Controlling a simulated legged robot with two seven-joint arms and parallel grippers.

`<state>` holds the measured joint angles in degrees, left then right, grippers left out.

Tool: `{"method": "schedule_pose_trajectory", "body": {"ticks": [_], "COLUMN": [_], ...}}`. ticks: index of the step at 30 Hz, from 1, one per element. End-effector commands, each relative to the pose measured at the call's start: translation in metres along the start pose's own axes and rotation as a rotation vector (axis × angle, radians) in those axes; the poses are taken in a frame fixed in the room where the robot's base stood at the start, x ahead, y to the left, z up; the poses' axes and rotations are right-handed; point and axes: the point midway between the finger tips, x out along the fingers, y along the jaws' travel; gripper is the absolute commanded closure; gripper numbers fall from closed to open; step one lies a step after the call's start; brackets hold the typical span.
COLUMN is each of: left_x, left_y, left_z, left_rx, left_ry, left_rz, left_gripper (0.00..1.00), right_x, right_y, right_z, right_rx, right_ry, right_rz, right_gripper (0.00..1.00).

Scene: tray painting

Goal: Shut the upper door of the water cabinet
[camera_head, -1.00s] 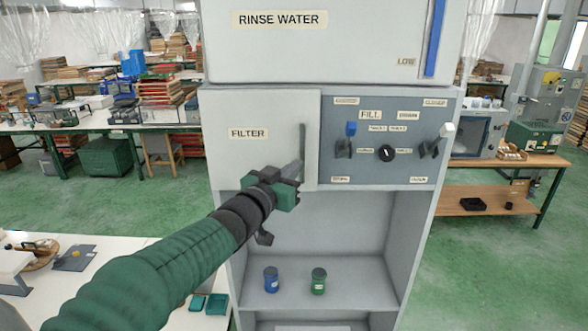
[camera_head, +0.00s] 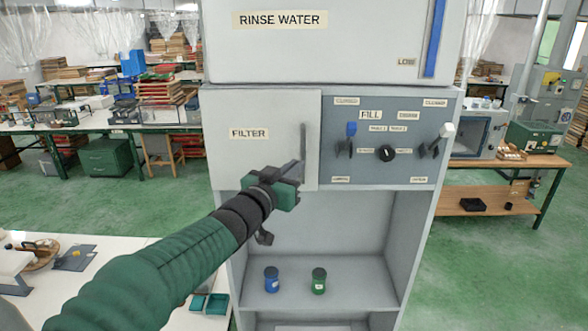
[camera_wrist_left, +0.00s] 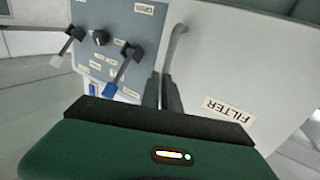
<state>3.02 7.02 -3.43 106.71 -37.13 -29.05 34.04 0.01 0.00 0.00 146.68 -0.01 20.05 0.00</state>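The upper door (camera_head: 250,155) is the light grey panel labelled FILTER on the water cabinet (camera_head: 325,224). It looks flush or nearly flush with the cabinet front; I cannot tell if a small gap stays. Its upright bar handle (camera_head: 303,143) is near its right edge and also shows in the left wrist view (camera_wrist_left: 176,45). My left gripper (camera_head: 297,172) is at the handle's lower end. In the left wrist view its dark fingers (camera_wrist_left: 163,92) are close together by the handle; whether they grip it is unclear. My right gripper is out of view.
The control panel (camera_head: 390,175) with knobs and levers is right of the door. Below, an open shelf holds a blue jar (camera_head: 271,280) and a green jar (camera_head: 318,281). A white table (camera_head: 120,262) stands at lower left. A wooden bench (camera_head: 500,161) stands to the right.

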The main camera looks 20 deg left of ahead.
Motion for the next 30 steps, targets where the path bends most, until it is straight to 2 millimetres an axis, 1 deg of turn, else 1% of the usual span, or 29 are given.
{"method": "schedule_pose_trajectory", "body": {"ticks": [1, 6, 14, 17, 20, 23, 24, 27, 29, 30], "left_x": [0.0, 0.0, -0.001, -0.007, -0.023, -0.051, -0.063, -0.093, -0.111, -0.123], "left_y": [0.0, 0.0, 0.0, 0.0, -0.001, -0.001, -0.001, 0.0, 0.0, -0.001], "left_z": [0.0, 0.0, 0.0, 0.001, 0.003, 0.003, 0.004, 0.002, 0.002, -0.003], "left_rx": [0.0, 0.0, 0.0, 0.0, 0.001, 0.001, 0.001, 0.001, 0.001, 0.001], "left_ry": [0.0, 0.0, 0.0, 0.001, 0.002, 0.005, 0.004, 0.005, 0.004, 0.003], "left_rz": [0.0, 0.0, 0.0, -0.001, -0.002, -0.003, -0.003, -0.001, -0.001, -0.002], "left_gripper": [0.86, 0.66, 0.66, 0.66, 0.66, 0.66, 0.66, 0.66, 0.66, 0.66], "right_x": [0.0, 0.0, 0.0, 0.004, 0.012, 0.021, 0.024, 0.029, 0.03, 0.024], "right_y": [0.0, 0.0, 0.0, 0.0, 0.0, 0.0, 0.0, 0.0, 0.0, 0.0], "right_z": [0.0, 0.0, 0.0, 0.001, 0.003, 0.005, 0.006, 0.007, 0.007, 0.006], "right_rx": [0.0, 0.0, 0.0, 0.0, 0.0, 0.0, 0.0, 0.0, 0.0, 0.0], "right_ry": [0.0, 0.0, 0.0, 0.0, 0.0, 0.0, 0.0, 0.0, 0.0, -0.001], "right_rz": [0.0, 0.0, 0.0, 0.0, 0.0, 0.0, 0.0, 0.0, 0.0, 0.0], "right_gripper": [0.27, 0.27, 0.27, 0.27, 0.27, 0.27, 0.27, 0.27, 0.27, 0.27]}}
